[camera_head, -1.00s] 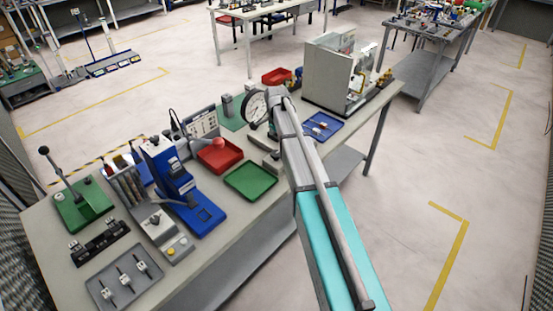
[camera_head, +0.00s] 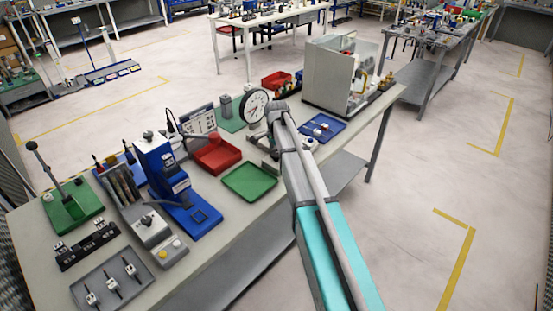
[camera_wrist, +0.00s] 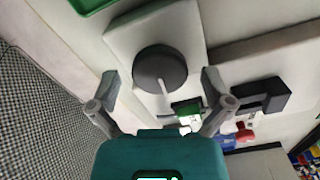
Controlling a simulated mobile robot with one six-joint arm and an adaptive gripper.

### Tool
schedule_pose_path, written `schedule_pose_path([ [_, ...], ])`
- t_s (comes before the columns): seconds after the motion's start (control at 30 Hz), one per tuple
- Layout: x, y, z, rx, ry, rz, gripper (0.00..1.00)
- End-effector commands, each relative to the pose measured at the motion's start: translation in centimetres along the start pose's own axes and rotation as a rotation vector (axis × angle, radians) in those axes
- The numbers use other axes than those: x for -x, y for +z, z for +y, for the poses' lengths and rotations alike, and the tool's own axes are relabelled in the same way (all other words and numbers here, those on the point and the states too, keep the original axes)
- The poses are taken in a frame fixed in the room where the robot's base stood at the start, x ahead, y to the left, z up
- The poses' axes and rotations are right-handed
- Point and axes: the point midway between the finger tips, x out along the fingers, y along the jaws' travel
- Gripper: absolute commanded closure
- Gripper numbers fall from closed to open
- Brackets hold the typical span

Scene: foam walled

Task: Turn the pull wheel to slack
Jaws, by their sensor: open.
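A dark round wheel (camera_wrist: 160,68) with a pale pointer mark on its rim shows in the wrist view, mounted on a light grey plate (camera_wrist: 125,32). I take it for the pull wheel. My gripper (camera_wrist: 160,82) is open, with one finger to the left of the wheel and one to the right in the picture. Nothing is held between them. Whether the fingers touch the wheel cannot be told. In the head view my arm reaches the bench, and its end is beside a white-faced dial gauge (camera_head: 254,106). The wheel cannot be made out there.
A small green display (camera_wrist: 187,108) and a black block (camera_wrist: 265,97) lie near the right finger. On the bench (camera_head: 215,255) are a green tray (camera_head: 250,181), a red bin (camera_head: 215,154), a blue press (camera_head: 165,170) and a grey cabinet (camera_head: 325,75).

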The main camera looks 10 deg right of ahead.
Motion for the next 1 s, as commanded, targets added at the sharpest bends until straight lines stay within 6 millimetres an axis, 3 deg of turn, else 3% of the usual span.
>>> schedule_pose_path([
  [0.57,-0.80,0.00,0.00,0.000,0.000,0.000,0.00],
  [1.0,-0.80,0.01,0.01,0.000,0.000,0.000,0.82],
])
